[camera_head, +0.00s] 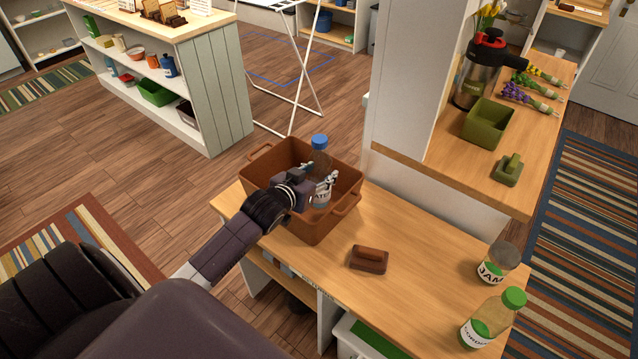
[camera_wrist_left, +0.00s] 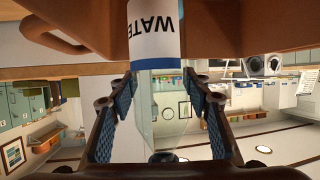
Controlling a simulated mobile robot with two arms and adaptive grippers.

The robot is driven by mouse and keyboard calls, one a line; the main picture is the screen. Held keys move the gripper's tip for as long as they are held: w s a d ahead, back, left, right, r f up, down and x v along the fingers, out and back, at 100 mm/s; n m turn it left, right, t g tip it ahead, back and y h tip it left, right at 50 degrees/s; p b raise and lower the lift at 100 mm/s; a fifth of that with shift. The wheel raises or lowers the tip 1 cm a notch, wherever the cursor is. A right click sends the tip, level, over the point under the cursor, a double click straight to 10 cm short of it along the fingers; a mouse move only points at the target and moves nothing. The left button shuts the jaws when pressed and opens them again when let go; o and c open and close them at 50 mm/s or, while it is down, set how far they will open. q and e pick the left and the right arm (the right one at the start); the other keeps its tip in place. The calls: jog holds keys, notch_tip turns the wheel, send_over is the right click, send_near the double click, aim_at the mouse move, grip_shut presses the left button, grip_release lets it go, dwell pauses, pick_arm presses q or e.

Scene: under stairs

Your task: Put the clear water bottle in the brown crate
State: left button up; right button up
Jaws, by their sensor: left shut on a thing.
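The clear water bottle (camera_head: 322,192) has a blue cap and a white label, and it stands upright within the outline of the brown crate (camera_head: 346,214). I cannot tell whether its base touches the crate floor. My left gripper (camera_head: 318,180) is shut on the bottle from the left, above the label. In the left wrist view, the bottle (camera_wrist_left: 155,45) appears upside down between the two fingers (camera_wrist_left: 160,95), with the crate (camera_wrist_left: 90,22) behind its label. My right gripper is out of view.
The crate stands at the left end of a wooden counter. A white post and raised shelf with a green bin (camera_head: 487,124) rise behind.

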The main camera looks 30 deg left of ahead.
pick_arm(q)
notch_tip(320, 180, down, 4)
jog(key=shift+r, duration=0.1)
jog(key=shift+f, duration=0.25)
jog(key=shift+f, duration=0.1)
jog(key=o, duration=1.7)
jog(key=v, duration=1.2)
jog(key=shift+b, duration=0.4)
